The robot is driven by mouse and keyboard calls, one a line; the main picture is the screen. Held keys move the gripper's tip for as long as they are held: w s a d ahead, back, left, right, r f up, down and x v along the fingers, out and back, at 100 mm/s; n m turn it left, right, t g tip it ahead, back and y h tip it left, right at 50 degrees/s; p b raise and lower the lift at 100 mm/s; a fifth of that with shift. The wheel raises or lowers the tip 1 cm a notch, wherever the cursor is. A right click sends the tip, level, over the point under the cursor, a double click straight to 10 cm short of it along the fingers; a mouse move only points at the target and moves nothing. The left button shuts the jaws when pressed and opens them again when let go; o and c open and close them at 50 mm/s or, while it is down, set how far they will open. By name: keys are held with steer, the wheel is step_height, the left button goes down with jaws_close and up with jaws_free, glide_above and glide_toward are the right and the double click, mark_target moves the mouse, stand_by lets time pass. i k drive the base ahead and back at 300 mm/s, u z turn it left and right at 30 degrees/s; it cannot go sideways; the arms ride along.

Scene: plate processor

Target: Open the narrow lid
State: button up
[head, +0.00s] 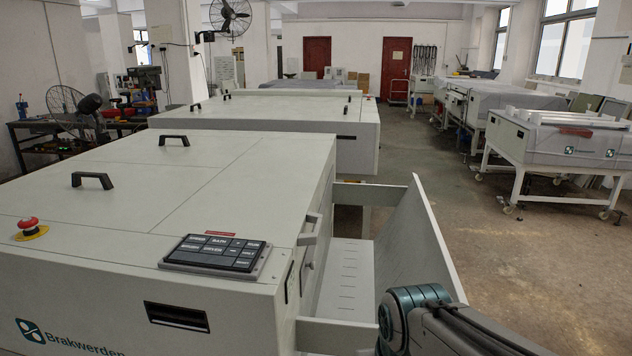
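The plate processor (75,283) is a large pale grey cabinet filling the left and front of the head view. Its flat top has seams dividing it into panels. The strip along the right side of the top looks like the narrow lid (268,207); it lies flat and looks shut. A light handle (310,229) sticks out at its right edge. Two black handles, a near one (92,180) and a far one (174,140), stand on the wider panels. My arm enters at the bottom right, beside the processor's side tray. My gripper is out of view.
A tray with a slotted floor (345,270) and a tall slanted wall (420,235) juts from the processor's right side. A keypad (217,255) and a red stop button (29,224) sit on top. Another machine (345,150) stands behind.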

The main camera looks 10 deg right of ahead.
mark_target(267, 194)
steer(key=u, duration=0.5)
steer(key=k, duration=1.15)
steer(key=z, duration=0.6)
steer(key=i, duration=1.65)
steer(key=u, duration=0.8)
